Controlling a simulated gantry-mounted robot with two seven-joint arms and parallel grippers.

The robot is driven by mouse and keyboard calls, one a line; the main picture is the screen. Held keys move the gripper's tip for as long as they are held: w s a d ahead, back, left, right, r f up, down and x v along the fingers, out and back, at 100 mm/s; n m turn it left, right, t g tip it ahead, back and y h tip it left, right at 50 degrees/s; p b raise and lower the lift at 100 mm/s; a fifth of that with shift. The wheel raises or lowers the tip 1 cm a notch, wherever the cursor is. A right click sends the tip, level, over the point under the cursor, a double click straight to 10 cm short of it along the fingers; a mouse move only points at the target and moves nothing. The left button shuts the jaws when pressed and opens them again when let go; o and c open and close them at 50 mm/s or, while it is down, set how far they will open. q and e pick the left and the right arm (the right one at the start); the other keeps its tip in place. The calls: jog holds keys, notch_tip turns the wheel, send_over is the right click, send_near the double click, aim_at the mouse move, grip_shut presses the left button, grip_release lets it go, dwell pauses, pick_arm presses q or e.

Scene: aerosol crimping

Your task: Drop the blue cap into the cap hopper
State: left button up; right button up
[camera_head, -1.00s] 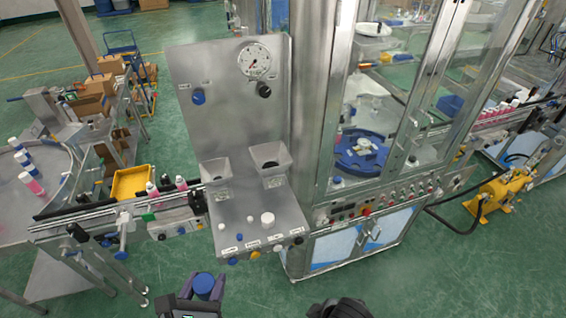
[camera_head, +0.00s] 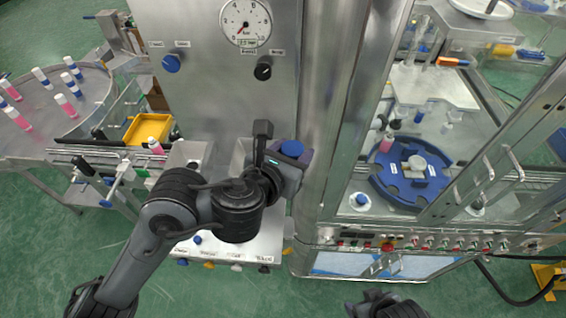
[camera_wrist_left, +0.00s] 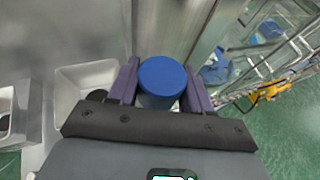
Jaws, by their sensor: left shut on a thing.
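The blue cap (camera_head: 291,148) is held between the purple fingers of my left gripper (camera_head: 288,158), in front of the machine's steel column. In the left wrist view the blue cap (camera_wrist_left: 162,77) sits between the two fingers (camera_wrist_left: 160,85), with a paler lower part below its blue top. Two square funnel-shaped hoppers are on the steel panel. The right hopper (camera_wrist_left: 85,80) lies just left of the gripper and the cap is beside it, not over its opening. The left hopper (camera_head: 188,156) is farther left. I cannot read which is the cap hopper.
The panel carries a pressure gauge (camera_head: 246,22), a blue knob (camera_head: 171,63) and a black knob (camera_head: 263,72). The glazed cabinet with a blue turntable (camera_head: 411,172) stands to the right. A yellow bin (camera_head: 148,128) is at the left. A dark part of my right arm shows at the bottom edge.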

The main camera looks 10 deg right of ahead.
pick_arm(q)
jog(key=shift+w+a+f+b, duration=0.15)
jog(key=shift+w+a+f, duration=1.05)
jog(key=shift+w+f, duration=0.35)
jog(key=shift+w+a+f+b, duration=0.15)
jog(key=shift+w+a+f, duration=1)
jog(key=shift+w+f, duration=0.4)
jog(key=shift+w+a+f+b, duration=0.15)
jog(key=shift+w+a+f, duration=1.05)
jog(key=shift+w+f, duration=0.3)
jog(key=shift+w, duration=0.1)
pick_arm(e)
jog(key=shift+s+a+f, duration=0.15)
jog(key=shift+a+f, duration=0.25)
jog(key=shift+f, duration=0.25)
jog(key=shift+f, duration=0.15)
